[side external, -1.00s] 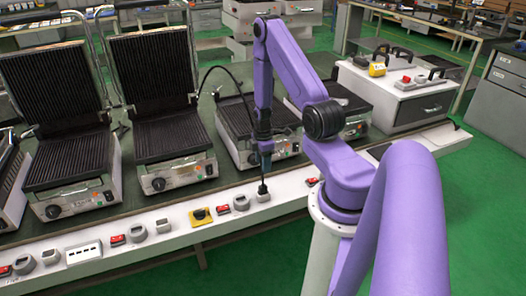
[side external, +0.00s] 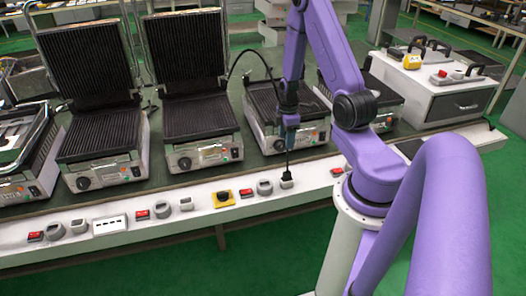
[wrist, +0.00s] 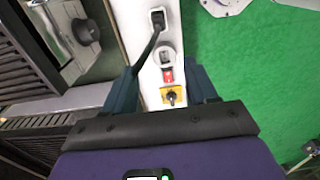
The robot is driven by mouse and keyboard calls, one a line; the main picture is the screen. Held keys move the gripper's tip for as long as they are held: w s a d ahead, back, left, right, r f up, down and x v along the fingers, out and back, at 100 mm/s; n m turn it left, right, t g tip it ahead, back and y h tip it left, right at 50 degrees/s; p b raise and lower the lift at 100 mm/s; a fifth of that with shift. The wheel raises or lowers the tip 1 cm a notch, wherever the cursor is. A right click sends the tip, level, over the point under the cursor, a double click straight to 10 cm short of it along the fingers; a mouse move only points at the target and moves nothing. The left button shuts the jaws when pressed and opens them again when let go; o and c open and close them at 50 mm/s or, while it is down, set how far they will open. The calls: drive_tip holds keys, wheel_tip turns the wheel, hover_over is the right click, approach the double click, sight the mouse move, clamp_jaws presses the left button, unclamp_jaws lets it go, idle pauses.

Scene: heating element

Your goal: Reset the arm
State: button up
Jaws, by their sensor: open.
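My gripper (side external: 289,140) hangs above the front rail, over a black plug (side external: 287,177) that sits in a socket on the rail. In the wrist view the two fingers of my gripper (wrist: 162,88) are spread apart with nothing between them but the view of the rail. The plug also shows in the wrist view (wrist: 157,20), beyond the fingertips, with its cable running down beside the left finger. In the side view the black cable (side external: 255,50) arcs behind my arm toward the grills.
A white rail (side external: 160,222) carries red switches, grey sockets and a yellow-plated knob (side external: 222,197). Several open contact grills (side external: 195,125) stand behind it. A white drawer cabinet (side external: 435,98) stands at the right. Green floor (side external: 260,255) lies in front.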

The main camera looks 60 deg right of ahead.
drive_tip(key=w+a+r+n, duration=0.1)
drive_tip(key=a+r, duration=0.5)
drive_tip(key=a, duration=0.5)
drive_tip(key=w+a+r+n, duration=0.1)
drive_tip(key=a+r, duration=0.6)
drive_tip(key=a, duration=0.4)
drive_tip(key=s+a+r, duration=0.4)
drive_tip(key=s+a, duration=0.1)
drive_tip(key=s, duration=0.3)
drive_tip(key=s+a+r+n, duration=0.1)
drive_tip(key=s+a+r, duration=0.3)
drive_tip(key=s, duration=0.5)
drive_tip(key=shift+s+a+r, duration=0.25)
drive_tip(key=shift+a+r, duration=0.15)
drive_tip(key=shift+a, duration=0.1)
drive_tip(key=shift+c, duration=0.3)
